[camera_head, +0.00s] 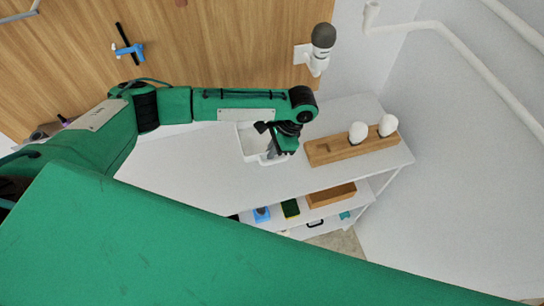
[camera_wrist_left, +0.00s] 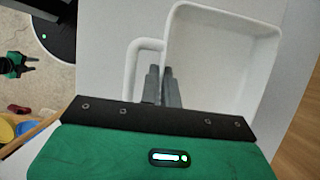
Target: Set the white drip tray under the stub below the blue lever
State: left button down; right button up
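The white drip tray (camera_head: 250,146) is on the white counter, with its open side up. In the left wrist view, the tray (camera_wrist_left: 222,60) has a looped handle (camera_wrist_left: 130,70) on its left side. My left gripper (camera_wrist_left: 163,88) has its fingers close together at the tray wall beside the handle, apparently pinching it. In the head view, my left gripper (camera_head: 270,143) covers part of the tray. The blue lever (camera_head: 129,51) is on the wooden panel with a black rod. I cannot make out the stub below it. A small green and black part, possibly my right gripper (camera_wrist_left: 20,64), shows at the left.
A wooden holder (camera_head: 350,147) with two white rounded items stands right of the tray. A grey and white fixture (camera_head: 320,45) is on the wall behind. A lower shelf (camera_head: 325,210) holds several small items. White pipes (camera_head: 440,38) run along the right wall.

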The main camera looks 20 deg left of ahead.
pick_arm(q)
notch_tip(320, 180, down, 3)
jog(key=shift+r+b, duration=0.1)
jog(key=shift+b, duration=1)
jog(key=c, duration=1.6)
grip_release()
jog(key=shift+c, duration=0.2)
